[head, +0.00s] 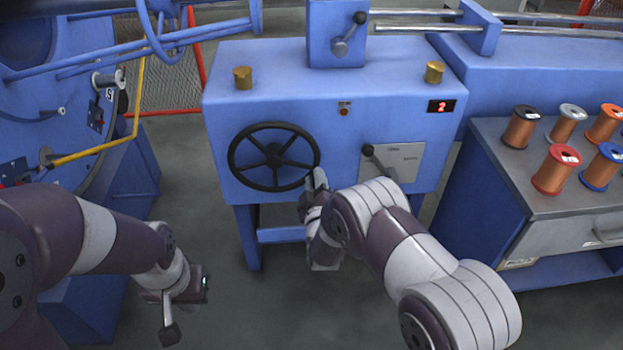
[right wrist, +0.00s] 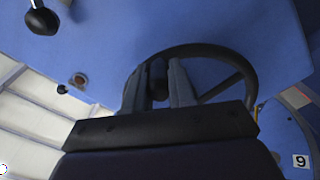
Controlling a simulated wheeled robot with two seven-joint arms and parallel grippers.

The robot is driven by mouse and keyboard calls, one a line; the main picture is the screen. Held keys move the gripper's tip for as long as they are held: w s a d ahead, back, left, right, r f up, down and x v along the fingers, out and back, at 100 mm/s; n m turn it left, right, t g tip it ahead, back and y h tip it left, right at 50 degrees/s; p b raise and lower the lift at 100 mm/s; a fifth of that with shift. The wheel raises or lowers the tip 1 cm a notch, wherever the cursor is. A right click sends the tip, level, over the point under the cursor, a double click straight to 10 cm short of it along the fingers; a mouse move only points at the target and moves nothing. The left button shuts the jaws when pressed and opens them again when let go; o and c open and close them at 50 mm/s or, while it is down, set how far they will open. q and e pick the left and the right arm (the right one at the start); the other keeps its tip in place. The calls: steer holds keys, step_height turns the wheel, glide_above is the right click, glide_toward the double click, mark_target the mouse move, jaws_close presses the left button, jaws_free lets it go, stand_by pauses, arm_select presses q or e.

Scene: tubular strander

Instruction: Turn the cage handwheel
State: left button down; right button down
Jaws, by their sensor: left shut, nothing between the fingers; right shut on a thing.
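The cage handwheel (head: 273,157) is a black spoked wheel on the front of the blue machine cabinet. It also shows in the right wrist view (right wrist: 216,54), with its rim running between my fingers. My right gripper (head: 316,182) is at the wheel's lower right edge. In the right wrist view its two fingers (right wrist: 160,82) are shut on a black part of the wheel at the rim; whether it is a grip knob or the rim itself is hard to tell. My left gripper (head: 168,330) is shut and empty, hanging low over the floor at the left, away from the wheel.
A lever with a black knob (head: 369,151) sits on a grey plate right of the wheel. Another lever (head: 350,34) is on top of the cabinet. A display (head: 441,106) reads 2. A bench (head: 490,160) with several wire spools stands at right.

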steer(key=shift+d+r+n+p, duration=0.2)
steer(key=shift+r+n+p, duration=0.3)
steer(key=shift+r+n, duration=0.1)
steer(key=c, duration=0.9)
jaws_free()
steer(key=shift+c, duration=0.2)
steer(key=s+p, duration=0.3)
steer(key=s, duration=0.9)
steer(key=shift+s, duration=0.35)
